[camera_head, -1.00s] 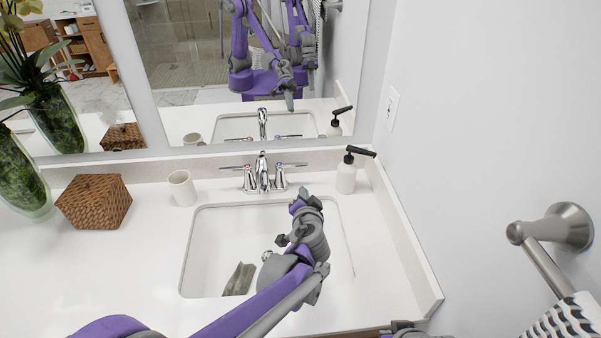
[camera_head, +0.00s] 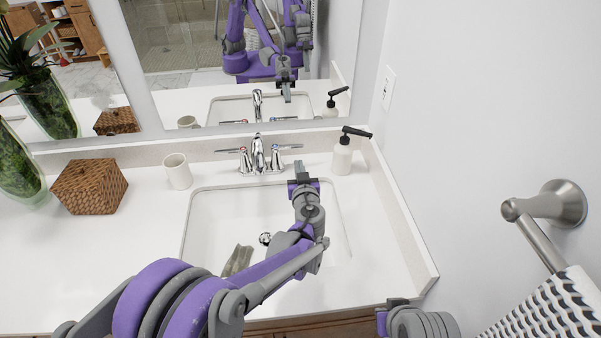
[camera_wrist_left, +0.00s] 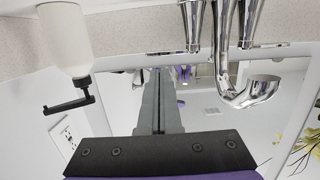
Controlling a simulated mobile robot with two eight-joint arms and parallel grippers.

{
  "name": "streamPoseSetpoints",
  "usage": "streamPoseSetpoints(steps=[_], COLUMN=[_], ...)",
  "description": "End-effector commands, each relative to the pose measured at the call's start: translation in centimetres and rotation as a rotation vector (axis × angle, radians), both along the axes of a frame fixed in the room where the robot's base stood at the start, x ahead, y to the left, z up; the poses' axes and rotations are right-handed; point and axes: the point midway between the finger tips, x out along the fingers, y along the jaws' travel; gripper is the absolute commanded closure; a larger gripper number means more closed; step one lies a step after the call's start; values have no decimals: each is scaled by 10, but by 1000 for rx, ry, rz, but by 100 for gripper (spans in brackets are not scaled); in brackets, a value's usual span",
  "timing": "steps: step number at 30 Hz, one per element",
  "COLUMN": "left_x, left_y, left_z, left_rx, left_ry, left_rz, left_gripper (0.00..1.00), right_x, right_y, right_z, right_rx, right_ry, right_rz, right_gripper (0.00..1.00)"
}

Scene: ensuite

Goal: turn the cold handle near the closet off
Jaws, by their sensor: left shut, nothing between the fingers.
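The chrome faucet (camera_head: 258,155) stands behind the sink (camera_head: 190,235), with a lever handle on each side. The right-hand handle (camera_head: 277,157), on the closer side to the soap dispenser, has its lever pointing out to the right. The left-hand handle (camera_head: 244,159) has a reddish mark, and its lever points left. My left gripper (camera_head: 299,167) is shut and empty, just in front of and below the right lever's end. I cannot tell whether they touch. In the left wrist view, the shut fingers (camera_wrist_left: 158,95) point toward the counter's back, left of the spout (camera_wrist_left: 250,92).
A soap dispenser (camera_head: 342,157) stands close to the right of my left gripper. A white cup (camera_head: 177,171) and a woven box (camera_head: 90,187) stand left of the sink. The wall, a towel bar (camera_head: 540,245) and a towel (camera_head: 550,310) are at right. The mirror is behind.

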Motion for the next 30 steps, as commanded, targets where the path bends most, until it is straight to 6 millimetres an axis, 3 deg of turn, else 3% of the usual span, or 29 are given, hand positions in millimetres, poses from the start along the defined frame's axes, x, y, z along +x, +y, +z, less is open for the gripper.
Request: streamPoseSetpoints(steps=[6, 12, 30], left_x=[46, 71, 83], left_y=[6, 9, 8], left_z=[-7, -11, -11], left_rx=[-1, -1, 0], left_ry=[0, 0, -1], left_rz=[2, 1, 13], left_gripper=[100, 100, 100], right_x=[2, 3, 5], right_y=[0, 0, 0], right_z=[5, 8, 15], right_rx=[0, 0, 0], right_ry=[-3, -5, -10], right_rz=[0, 0, 0], right_gripper=[100, 100, 100])
